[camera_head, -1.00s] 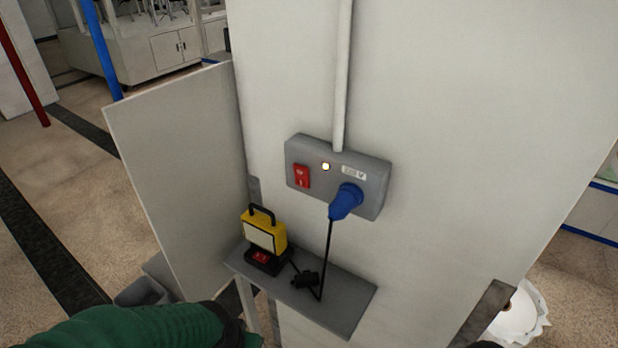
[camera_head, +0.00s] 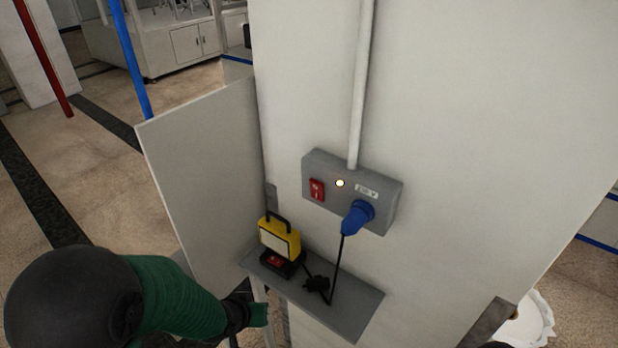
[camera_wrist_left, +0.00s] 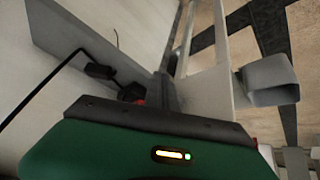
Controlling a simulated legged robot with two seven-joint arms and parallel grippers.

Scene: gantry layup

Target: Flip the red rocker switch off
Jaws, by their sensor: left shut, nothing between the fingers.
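A red rocker switch (camera_head: 317,190) sits on the left of the grey socket box (camera_head: 390,215) on the wall, left of a lit indicator lamp (camera_head: 340,183). A second red switch (camera_head: 275,261) is on the black base of the yellow work light (camera_head: 279,238), standing on the shelf below. My left gripper (camera_head: 259,314) is low, just below and left of the shelf, apart from both switches. It is shut and empty. In the left wrist view its green housing (camera_wrist_left: 150,150) fills the bottom, and a small red patch shows beyond it. My right gripper is not in view.
A blue plug (camera_head: 357,216) sits in the box, its black cord hanging to the grey shelf (camera_head: 345,310). A dark cord connector (camera_head: 317,284) lies there. A grey panel (camera_head: 205,180) stands left of the shelf. The wall before the box is clear.

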